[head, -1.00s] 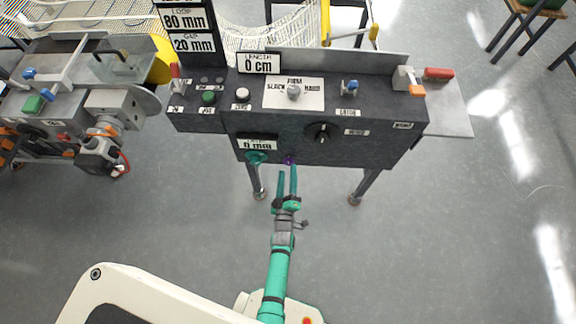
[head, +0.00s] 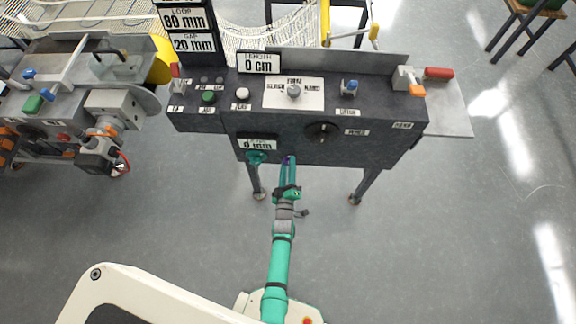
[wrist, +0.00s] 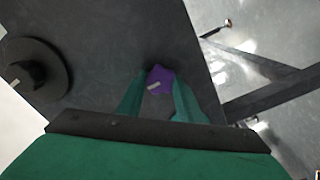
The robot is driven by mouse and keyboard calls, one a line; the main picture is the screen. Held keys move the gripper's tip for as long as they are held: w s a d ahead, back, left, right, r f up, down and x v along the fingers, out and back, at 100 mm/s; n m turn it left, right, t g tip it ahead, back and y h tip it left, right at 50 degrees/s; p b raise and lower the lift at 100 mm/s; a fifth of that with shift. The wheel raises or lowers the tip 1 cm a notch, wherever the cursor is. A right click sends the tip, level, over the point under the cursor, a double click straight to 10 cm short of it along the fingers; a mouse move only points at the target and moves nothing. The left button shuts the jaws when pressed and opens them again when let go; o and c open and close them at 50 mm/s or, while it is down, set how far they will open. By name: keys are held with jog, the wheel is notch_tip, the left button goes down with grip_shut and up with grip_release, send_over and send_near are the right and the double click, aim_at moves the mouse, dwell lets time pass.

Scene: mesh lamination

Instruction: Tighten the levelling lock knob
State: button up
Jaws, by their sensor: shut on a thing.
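A small purple star-shaped knob (head: 289,160), likely the levelling lock knob, sits on the lower front face of the dark control box (head: 375,147). In the wrist view the purple knob (wrist: 160,77) lies between my fingertips, with a pale mark on it. My gripper (head: 288,162) reaches up to the front face from below and is shut on the knob. Its green fingers (wrist: 158,92) flank the knob on both sides. In the head view the fingers mostly hide the knob.
A black rotary knob (head: 322,132) is to the upper right. Table legs (head: 365,187) stand on either side. The floor around my arm is clear.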

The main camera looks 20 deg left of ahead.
jog(key=shift+m, duration=0.3)
jog(key=shift+d+m, duration=0.15)
jog(key=shift+m, duration=8.45)
jog(key=o, duration=1.1)
jog(key=shift+s, duration=0.1)
jog(key=v, duration=1)
jog(key=shift+s+d, duration=0.1)
jog(key=shift+s, duration=0.2)
